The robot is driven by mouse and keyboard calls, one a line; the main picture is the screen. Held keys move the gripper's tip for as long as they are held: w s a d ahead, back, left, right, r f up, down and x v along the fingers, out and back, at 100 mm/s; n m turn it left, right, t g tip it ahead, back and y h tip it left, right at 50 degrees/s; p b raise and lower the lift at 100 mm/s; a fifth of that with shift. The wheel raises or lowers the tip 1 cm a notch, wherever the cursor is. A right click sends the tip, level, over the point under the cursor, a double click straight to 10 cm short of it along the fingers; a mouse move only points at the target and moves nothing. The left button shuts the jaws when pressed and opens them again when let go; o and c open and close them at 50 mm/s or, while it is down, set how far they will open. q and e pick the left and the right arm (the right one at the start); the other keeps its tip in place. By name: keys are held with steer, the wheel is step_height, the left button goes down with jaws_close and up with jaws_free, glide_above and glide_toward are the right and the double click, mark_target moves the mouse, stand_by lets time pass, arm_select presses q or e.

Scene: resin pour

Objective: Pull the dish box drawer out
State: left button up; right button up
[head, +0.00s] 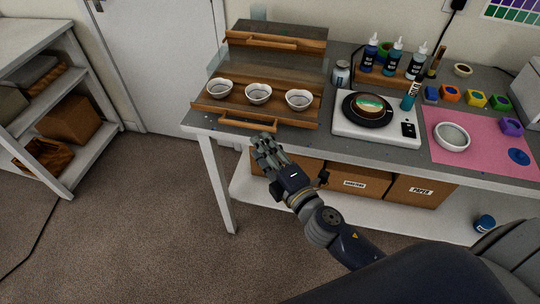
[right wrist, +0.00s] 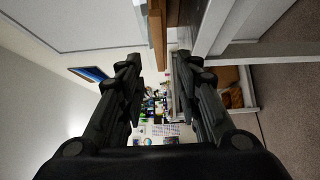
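The dish box (head: 222,64) is a wooden box with clear panels at the left end of the worktable. Three white bowls (head: 258,93) stand in a row on its lower wooden level. The wooden drawer handle (head: 248,123) is at the front, near the table's edge. My right gripper (head: 262,142) is just below and in front of this handle in the head view. In the right wrist view my right gripper (right wrist: 156,65) has its fingers wide apart. Wood (right wrist: 157,30) shows between the fingertips; I cannot tell whether they touch it. My left gripper is not in view.
A white scale (head: 375,130) with a black plate stands right of the box. Dropper bottles (head: 394,58), colour pots (head: 450,96) and a pink mat (head: 470,155) are farther right. Cardboard boxes (head: 355,184) sit on the shelf below. Open floor (head: 130,220) lies left of the table.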

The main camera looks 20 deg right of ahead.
steer(key=shift+s+d, duration=0.15)
steer(key=shift+s, duration=0.55)
steer(key=shift+s+d, duration=0.15)
steer(key=shift+s, duration=0.5)
steer(key=shift+f, duration=0.1)
steer(key=s+d+f+m+g+h, duration=0.1)
steer(key=d+f+m+g, duration=0.15)
steer(key=f, duration=0.85)
steer(key=s+d+f+m+g+h, duration=0.1)
steer(key=d+f+m+g, duration=0.15)
steer(key=f, duration=0.95)
steer(key=s+d+f+m+g+h, duration=0.1)
steer(key=s+f+m+g, duration=0.1)
steer(key=s+f, duration=0.45)
steer(key=s+d+f+m+g, duration=0.1)
steer(key=s+f+m+g, duration=0.15)
steer(key=f, duration=0.65)
steer(key=s+f+m+g, duration=0.2)
steer(key=s+f, duration=0.3)
steer(key=s, duration=0.4)
steer(key=s+f+m+g, duration=0.2)
steer(key=s+f, duration=0.4)
steer(key=s, duration=0.4)
steer(key=s+f+m+g, duration=0.3)
steer(key=s+f, duration=0.3)
steer(key=s, duration=0.4)
steer(key=shift+m, duration=0.65)
